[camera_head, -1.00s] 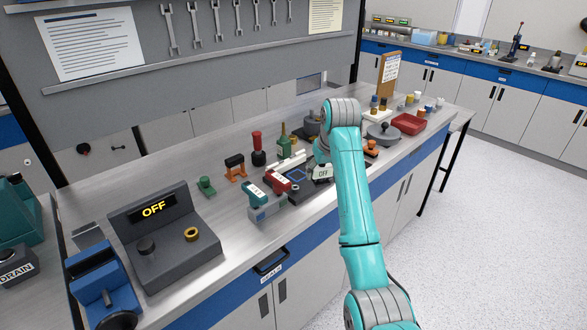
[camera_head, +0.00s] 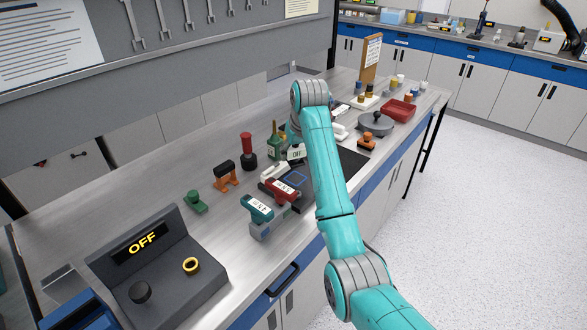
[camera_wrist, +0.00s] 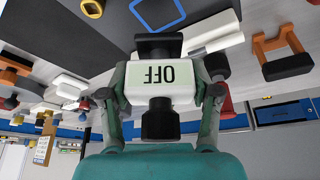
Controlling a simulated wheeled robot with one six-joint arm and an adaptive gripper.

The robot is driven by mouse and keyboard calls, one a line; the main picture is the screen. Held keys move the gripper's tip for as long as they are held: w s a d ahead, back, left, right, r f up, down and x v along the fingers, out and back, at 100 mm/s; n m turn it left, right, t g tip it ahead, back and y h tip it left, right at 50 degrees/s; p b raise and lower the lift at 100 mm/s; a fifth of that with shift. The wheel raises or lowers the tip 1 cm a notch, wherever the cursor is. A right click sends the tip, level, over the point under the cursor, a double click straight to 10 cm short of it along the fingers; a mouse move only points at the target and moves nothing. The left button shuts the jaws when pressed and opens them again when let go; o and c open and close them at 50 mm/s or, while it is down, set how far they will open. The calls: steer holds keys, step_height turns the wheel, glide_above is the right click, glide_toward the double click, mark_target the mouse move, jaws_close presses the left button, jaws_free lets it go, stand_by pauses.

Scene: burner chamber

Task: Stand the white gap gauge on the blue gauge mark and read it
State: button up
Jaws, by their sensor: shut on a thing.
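The white gap gauge (camera_wrist: 161,84) is between the two fingers of my gripper (camera_wrist: 162,92), which is shut on it. Its display reads OFF, upside down in the wrist view, and dark parts stick out at both ends. The gauge (camera_head: 297,153) also shows in the head view, below my wrist. In the head view the mark (camera_head: 297,178) shows just below the gauge in the picture. I cannot tell the gauge's exact height above the plate.
Red (camera_head: 283,190) and teal (camera_head: 257,208) labelled tools stand close in front of the mark. A white block (camera_head: 274,171) lies at its left. A green bottle (camera_head: 274,147) and a red-handled tool (camera_head: 248,152) stand behind. A grey OFF console (camera_head: 155,265) is at front left.

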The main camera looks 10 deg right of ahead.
mark_target(297, 162)
steer(key=shift+f, duration=2.9)
steer(key=shift+f, duration=0.1)
steer(key=o, duration=1.3)
steer(key=shift+o, duration=0.2)
